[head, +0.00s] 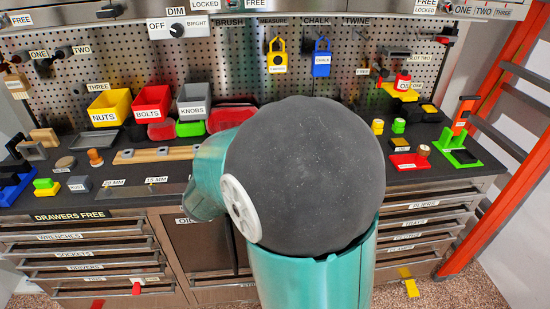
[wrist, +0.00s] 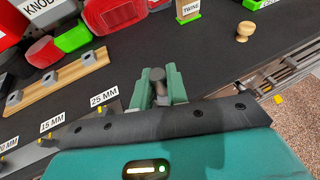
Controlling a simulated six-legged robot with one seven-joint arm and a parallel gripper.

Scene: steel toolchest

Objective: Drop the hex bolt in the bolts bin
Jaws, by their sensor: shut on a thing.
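The red bolts bin (head: 152,102) stands at the back left in the head view, labelled BOLTS, between the yellow nuts bin (head: 110,106) and the grey knobs bin (head: 194,102). In the wrist view, my gripper (wrist: 158,90) is shut on a dark grey piece, which looks like the hex bolt (wrist: 157,78). The piece is held between the two green fingers over the dark worktop, near the 25 MM label. Its lower part is hidden. In the head view, my own arm hides the gripper and the bolt.
A wooden rack (wrist: 55,82) lies left of my gripper. Red (wrist: 45,51) and green (wrist: 75,39) tubs lie behind it. A wooden knob (wrist: 245,30) stands at the right. Dark worktop (wrist: 200,60) is bare beyond my fingers. A pegboard with padlocks rises behind the bins.

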